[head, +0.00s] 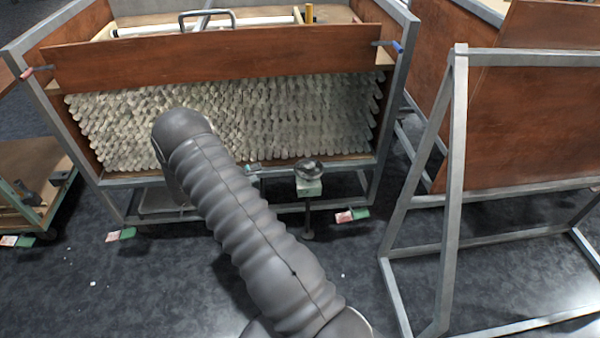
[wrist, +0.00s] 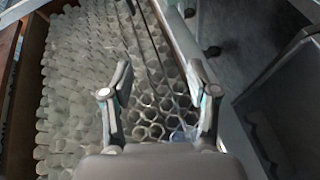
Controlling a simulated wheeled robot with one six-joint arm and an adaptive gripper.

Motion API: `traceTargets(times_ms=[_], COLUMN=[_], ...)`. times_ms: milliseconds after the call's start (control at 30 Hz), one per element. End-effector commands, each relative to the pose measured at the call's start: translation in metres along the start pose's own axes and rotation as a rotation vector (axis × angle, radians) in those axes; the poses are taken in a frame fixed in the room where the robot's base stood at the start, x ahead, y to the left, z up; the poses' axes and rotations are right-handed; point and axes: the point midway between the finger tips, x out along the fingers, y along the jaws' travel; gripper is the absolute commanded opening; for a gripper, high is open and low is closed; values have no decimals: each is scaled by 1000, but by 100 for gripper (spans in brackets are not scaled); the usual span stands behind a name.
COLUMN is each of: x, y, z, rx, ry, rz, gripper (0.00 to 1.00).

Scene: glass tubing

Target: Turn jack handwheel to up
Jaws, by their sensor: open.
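The jack handwheel appears to be the dark round wheel (head: 309,170) on a pale green block (head: 309,188), on a thin post in front of the crate's lower front edge. It shows in the head view just right of my arm. I cannot read its setting. My gripper (wrist: 159,92) is open and empty in the wrist view, its two fingers apart in front of the ends of the glass tubes (wrist: 85,85). In the head view my arm hides most of the gripper. I cannot make out the handwheel in the wrist view.
A metal-framed crate with a wooden front board (head: 230,68) holds the stacked tubes (head: 290,115). A grey A-shaped frame (head: 455,150) with a wooden panel stands right. A low wooden cart (head: 30,160) is at left. Dark floor (head: 130,290) is clear in front, except for small scraps.

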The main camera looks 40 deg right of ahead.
Motion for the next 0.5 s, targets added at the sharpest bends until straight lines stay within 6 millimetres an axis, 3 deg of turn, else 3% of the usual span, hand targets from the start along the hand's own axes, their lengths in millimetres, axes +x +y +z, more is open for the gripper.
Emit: traceTargets(times_ms=[100,200,367,500], x=[-2,-5,-4,10], y=[10,17,22,27], z=[26,40,48,51], rx=[-130,-205,-250,-253], ry=[-123,-195,-241,-242], rz=[125,184,218,220], gripper=[59,59,59,59])
